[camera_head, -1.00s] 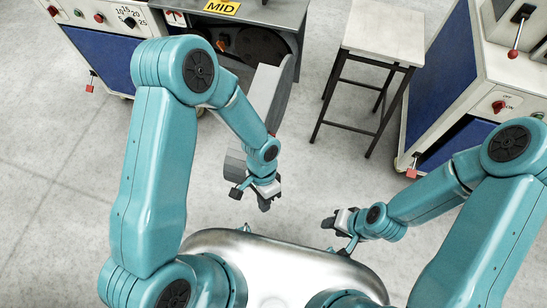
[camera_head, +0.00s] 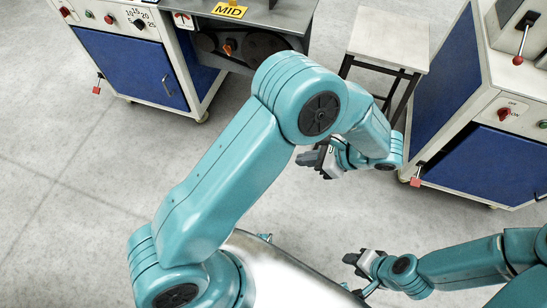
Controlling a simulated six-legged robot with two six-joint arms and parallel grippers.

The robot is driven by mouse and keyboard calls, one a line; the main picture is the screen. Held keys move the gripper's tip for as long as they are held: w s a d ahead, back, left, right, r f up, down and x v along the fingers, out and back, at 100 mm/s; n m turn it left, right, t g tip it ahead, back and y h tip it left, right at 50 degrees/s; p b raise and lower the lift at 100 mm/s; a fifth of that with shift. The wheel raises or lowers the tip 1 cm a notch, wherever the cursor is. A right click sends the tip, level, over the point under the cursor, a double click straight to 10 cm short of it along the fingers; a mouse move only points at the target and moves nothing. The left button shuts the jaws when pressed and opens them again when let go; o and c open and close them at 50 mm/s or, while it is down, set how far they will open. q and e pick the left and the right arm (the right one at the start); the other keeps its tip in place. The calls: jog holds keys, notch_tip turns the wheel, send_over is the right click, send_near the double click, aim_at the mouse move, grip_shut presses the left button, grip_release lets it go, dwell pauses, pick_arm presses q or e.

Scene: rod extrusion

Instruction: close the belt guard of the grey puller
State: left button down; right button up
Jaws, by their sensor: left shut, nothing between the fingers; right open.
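The grey puller (camera_head: 285,20) with the yellow MID label stands at the top centre. Its dark belt recess, with round pulleys (camera_head: 265,44) and an orange knob (camera_head: 229,47), shows uncovered in part. The belt guard itself is not visible; my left arm covers the area below and right of the recess. My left gripper (camera_head: 308,160) is shut and empty, below and right of the puller, with its fingers toward the left. I see no contact with the guard. My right gripper (camera_head: 350,259) is open and empty, low in the view, away from the puller.
A white-topped stool (camera_head: 390,40) stands right of the puller, behind my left forearm. A white and blue cabinet (camera_head: 490,155) with red knobs stands at right, another (camera_head: 135,62) at upper left. The floor at lower left is clear.

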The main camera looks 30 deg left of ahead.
pick_arm(q)
jog(key=a+r+x, duration=0.2)
jog(key=x, duration=1)
jog(key=shift+a, duration=0.3)
jog(key=shift+a+f, duration=0.1)
jog(key=shift+a, duration=0.05)
